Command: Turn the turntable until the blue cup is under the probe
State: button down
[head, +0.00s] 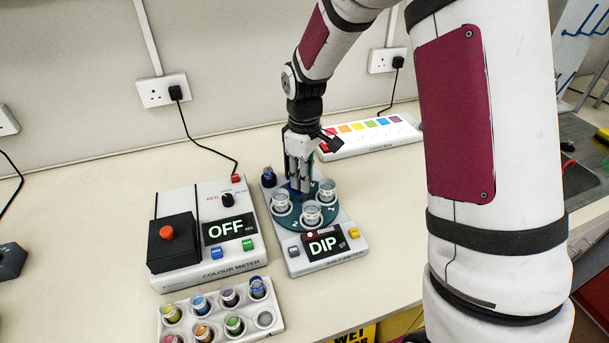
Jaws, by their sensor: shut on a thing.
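The teal turntable (293,227) sits on a white meter (296,266) whose display reads DIP. Three clear-looking cups stand on it: left (281,204), front (312,214) and right (327,191); their contents are hard to make out. My gripper (300,183) points down at the back half of the turntable, its fingers shut on a blue piece, largely hidden by them. I cannot tell whether this piece is a cup or part of the turntable. A dark blue upright cylinder (268,177) stands at the meter's back left; I cannot tell whether it is the probe.
A colour meter (222,268) reading OFF stands close on the left. A white rack (247,334) of coloured cups, one blue (257,288), lies in front. A strip with coloured squares (372,140) lies behind on the right. Bare bench lies right of the turntable meter.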

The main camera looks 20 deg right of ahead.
dwell(0.5)
jog(key=c, duration=1.3)
grip_release()
jog(key=shift+c, duration=0.2)
jog(key=shift+r, duration=0.15)
notch_tip(320, 180, up, 12)
